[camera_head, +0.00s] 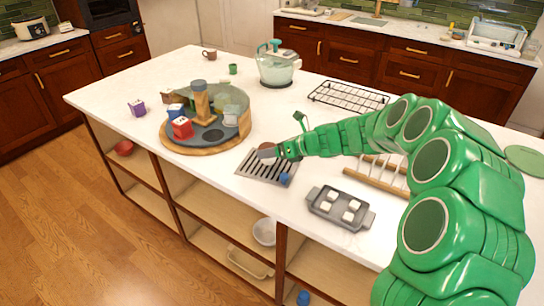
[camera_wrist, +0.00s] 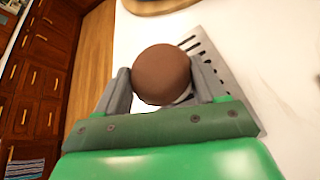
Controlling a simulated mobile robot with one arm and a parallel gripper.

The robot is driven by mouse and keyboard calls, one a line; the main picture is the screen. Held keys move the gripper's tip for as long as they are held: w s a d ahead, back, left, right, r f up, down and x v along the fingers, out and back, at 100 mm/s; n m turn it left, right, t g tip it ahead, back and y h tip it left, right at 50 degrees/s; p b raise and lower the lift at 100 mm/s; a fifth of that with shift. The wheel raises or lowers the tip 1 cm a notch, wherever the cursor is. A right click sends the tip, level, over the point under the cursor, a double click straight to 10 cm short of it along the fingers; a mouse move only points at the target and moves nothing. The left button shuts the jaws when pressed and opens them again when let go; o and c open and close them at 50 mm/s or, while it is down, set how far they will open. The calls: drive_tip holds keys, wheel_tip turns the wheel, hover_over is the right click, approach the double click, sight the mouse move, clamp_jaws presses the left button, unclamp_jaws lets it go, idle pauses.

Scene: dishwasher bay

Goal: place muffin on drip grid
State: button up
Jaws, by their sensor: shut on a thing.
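The muffin (camera_wrist: 162,73) is a brown rounded thing held between the two grey fingers of my gripper (camera_wrist: 160,88) in the wrist view. In the head view the muffin (camera_head: 266,149) shows as a small brown patch at the tip of my gripper (camera_head: 268,152). The drip grid (camera_head: 256,167) is a grey slotted plate on the white counter near its front edge. The muffin is over or at the grid's back part; I cannot tell whether it touches. In the wrist view the slotted grid (camera_wrist: 207,50) shows behind and right of the muffin.
A small blue thing (camera_head: 284,179) is on the grid's right side. A round wooden tray (camera_head: 178,147) with several items stands to the left. A grey pan (camera_head: 324,213) with white cubes and a wooden rack (camera_head: 372,178) are to the right. A black wire rack (camera_head: 348,96) is behind.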

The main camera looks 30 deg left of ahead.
drive_tip(key=shift+f, duration=1.1)
drive_tip(key=shift+f, duration=0.1)
drive_tip(key=o, duration=1.1)
drive_tip(key=shift+d+r, duration=0.2)
drive_tip(key=v, duration=1.1)
drive_tip(key=shift+d+r, duration=0.1)
drive_tip(key=shift+d, duration=0.15)
